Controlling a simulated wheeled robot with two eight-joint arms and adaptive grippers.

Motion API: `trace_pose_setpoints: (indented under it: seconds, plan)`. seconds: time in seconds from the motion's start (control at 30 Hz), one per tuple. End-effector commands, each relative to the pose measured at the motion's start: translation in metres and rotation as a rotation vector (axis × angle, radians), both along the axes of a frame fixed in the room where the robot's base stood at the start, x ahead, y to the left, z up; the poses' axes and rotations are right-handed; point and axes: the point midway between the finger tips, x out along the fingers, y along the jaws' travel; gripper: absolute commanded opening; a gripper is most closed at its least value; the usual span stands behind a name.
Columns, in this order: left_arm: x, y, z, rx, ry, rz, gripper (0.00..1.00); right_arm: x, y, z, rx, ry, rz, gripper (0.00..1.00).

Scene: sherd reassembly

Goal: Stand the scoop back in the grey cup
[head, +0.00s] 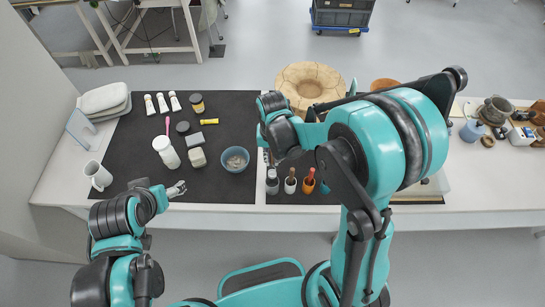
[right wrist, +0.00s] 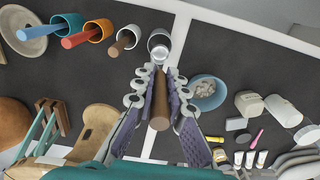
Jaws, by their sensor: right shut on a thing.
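My right gripper (right wrist: 160,94) is shut on the scoop's brown handle (right wrist: 160,108). It also shows in the head view (head: 270,155), partly hidden by its own wrist. The scoop's metal end points away from the fingers and overlaps the mouth of the grey cup (right wrist: 158,35); I cannot tell how deep it reaches. The grey cup also shows in the head view (head: 272,187), at the left end of the row of cups. My left gripper (head: 177,189) is over the table's front edge, its jaw state unclear.
Beside the grey cup stand a pale cup (head: 290,187) with a brown handle, an orange cup (right wrist: 98,27) and a blue cup (right wrist: 67,22). A blue bowl (head: 235,160) of sherds is on the other side. A wooden ring-shaped block (head: 308,76) stands behind.

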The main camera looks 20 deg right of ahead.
Motion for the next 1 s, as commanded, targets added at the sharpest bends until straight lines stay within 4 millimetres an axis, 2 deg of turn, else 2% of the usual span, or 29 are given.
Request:
trace_pose_setpoints:
  seconds: [1.0]
  plan:
    - [0.0, 0.0, -0.075, 0.0, 0.0, 0.0, 0.74, 0.0, 0.0, -0.089, 0.0, 0.0, 0.0, 0.0]
